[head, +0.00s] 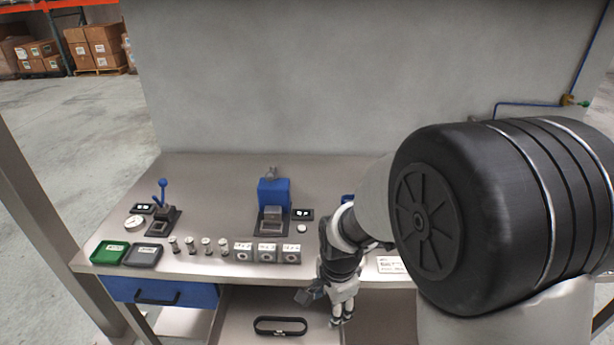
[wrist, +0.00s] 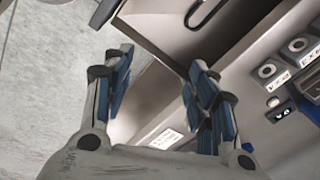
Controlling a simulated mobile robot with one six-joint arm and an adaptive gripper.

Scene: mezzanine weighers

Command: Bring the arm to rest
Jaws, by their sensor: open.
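My arm reaches in from the right of the head view, its large black joint covering the right part of the workbench (head: 205,168). My gripper (head: 342,312) hangs in front of the bench's front edge, fingers pointing down, to the right of three metal blocks. In the wrist view my gripper (wrist: 158,78) has its blue-padded fingers spread apart with nothing between them. Beyond the fingers the wrist view shows the grey floor, the bench's edge and part of the blocks (wrist: 270,70). The bench behind my arm is hidden.
Several metal cylinders (head: 207,245) and the blocks (head: 267,252) line the bench's front. A green tray (head: 110,252), grey tray (head: 143,255), blue-levered device (head: 162,220) and blue machine (head: 273,200) stand there too. A black loop (head: 281,318) lies below. Floor at left is clear.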

